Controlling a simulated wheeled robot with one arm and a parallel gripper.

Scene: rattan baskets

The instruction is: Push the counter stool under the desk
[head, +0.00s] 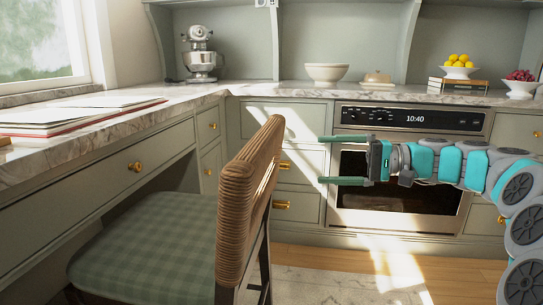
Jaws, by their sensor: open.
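The counter stool (248,205) stands in the lower middle of the head view, with a woven rattan back and a green checked seat (150,243). Its seat faces left, and the seat's left part reaches to the front of the desk. The desk (95,195) runs along the left side, with a marble top and drawers with brass knobs. My gripper (328,160) is to the right of the stool back, its two green fingers pointing left and spread apart. It is empty, and a gap shows between it and the stool back in the picture. The stool's lower legs are mostly out of view.
An oven (400,195) and drawers (300,160) line the back wall behind my gripper. A rug (330,285) lies on the wood floor (400,265) right of the stool. Papers (75,115) lie on the desk; a mixer (200,58) and bowl (327,73) stand on the counter.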

